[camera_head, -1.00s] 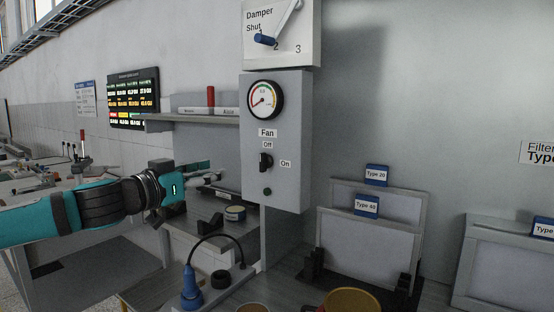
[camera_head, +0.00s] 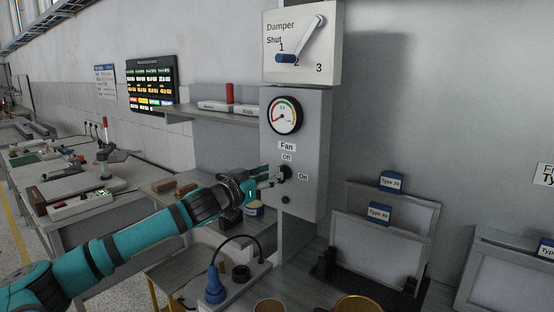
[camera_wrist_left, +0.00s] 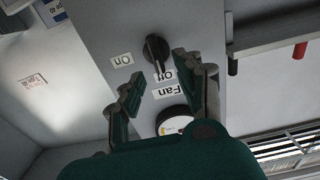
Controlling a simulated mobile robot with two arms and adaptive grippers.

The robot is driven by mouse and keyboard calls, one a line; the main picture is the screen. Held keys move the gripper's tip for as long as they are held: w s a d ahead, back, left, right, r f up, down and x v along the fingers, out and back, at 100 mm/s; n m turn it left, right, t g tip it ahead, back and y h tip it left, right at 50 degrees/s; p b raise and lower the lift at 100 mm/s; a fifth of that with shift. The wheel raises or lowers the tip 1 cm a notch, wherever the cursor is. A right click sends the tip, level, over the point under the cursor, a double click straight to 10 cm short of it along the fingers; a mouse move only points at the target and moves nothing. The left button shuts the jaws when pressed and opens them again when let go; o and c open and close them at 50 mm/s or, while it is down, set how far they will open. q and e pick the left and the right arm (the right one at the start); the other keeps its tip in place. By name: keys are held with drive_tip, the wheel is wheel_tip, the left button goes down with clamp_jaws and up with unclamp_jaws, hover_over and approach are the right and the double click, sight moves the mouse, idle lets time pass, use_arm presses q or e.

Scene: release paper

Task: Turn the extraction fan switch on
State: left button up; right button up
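The fan switch is a black rotary knob (camera_head: 284,173) on the grey control box (camera_head: 310,150), below the labels "Fan" and "Off" and left of "On". In the left wrist view, which is turned over, the knob (camera_wrist_left: 155,50) lies in line with the "Off" label (camera_wrist_left: 165,76); the "On" label (camera_wrist_left: 122,60) is to its left. My left gripper (camera_head: 272,178) is in front of the knob at its left side. In the wrist view the left gripper (camera_wrist_left: 160,74) is open, its fingertips apart around the knob's near end; I cannot tell whether they touch it. My right gripper is not in view.
A round gauge (camera_head: 285,115) sits above the switch, and a damper panel (camera_head: 301,42) above that. A small dark button (camera_head: 285,200) is below. Framed filters (camera_head: 380,250) stand at right. A blue plug (camera_head: 214,285) with a cable is below my arm.

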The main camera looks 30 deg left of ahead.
use_arm(q)
drive_tip(key=w, duration=0.1)
drive_tip(key=w+p, duration=0.1)
drive_tip(key=w, duration=0.1)
drive_tip(key=shift+w+d, duration=0.2)
drive_tip(key=shift+w, duration=0.05)
clamp_jaws()
